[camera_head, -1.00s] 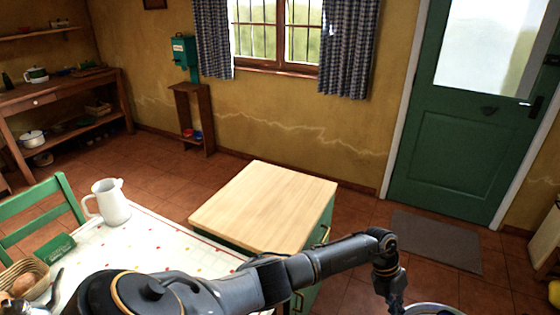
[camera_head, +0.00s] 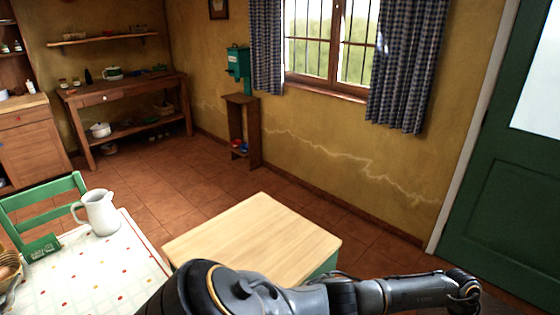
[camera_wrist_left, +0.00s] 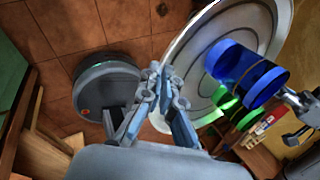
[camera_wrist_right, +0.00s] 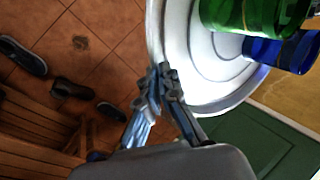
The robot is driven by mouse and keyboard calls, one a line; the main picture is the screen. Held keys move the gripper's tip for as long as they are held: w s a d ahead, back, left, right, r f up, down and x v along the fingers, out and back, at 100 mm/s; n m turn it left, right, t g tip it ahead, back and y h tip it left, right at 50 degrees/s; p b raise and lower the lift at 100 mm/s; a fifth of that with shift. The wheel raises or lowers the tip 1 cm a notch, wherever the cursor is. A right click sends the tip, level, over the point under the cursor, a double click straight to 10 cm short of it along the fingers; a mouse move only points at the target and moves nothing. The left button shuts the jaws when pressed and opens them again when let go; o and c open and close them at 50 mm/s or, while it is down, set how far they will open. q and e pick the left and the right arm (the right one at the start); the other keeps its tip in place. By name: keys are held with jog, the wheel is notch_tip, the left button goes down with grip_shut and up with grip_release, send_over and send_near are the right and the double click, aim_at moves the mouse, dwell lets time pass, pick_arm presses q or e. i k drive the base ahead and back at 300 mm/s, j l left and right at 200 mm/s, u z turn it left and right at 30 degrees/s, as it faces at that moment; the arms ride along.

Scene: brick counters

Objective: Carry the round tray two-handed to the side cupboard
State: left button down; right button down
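The round tray is a pale metal disc with ringed grooves. It shows in the left wrist view (camera_wrist_left: 190,82) and the right wrist view (camera_wrist_right: 207,90), not in the head view. My left gripper (camera_wrist_left: 165,75) is closed at its rim, and my right gripper (camera_wrist_right: 163,75) is closed at another part of the rim. A blue glass (camera_wrist_left: 232,68) and a green glass (camera_wrist_left: 243,118) stand on the tray. They also show in the right wrist view, green (camera_wrist_right: 245,14) and blue (camera_wrist_right: 285,50). A low green cupboard with a light wooden top (camera_head: 255,238) stands ahead, its top empty.
A table with a spotted cloth (camera_head: 95,270), a white jug (camera_head: 99,213) and a green chair (camera_head: 45,205) are at left. A brown cabinet (camera_head: 33,140) stands far left. Shoes (camera_wrist_right: 75,90) lie on the floor in the right wrist view. Tiled floor (camera_head: 175,180) is clear beyond the cupboard.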

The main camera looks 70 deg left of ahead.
aim_at(257, 258)
jog(key=i, duration=1.25)
jog(key=u, duration=0.4)
jog(key=i+u, duration=0.15)
jog(key=u, duration=0.2)
jog(key=l+u, duration=0.1)
jog(key=u, duration=0.3)
jog(key=j+u, duration=0.1)
jog(key=u, duration=0.9)
jog(key=j, duration=2.15)
jog(key=k, duration=0.05)
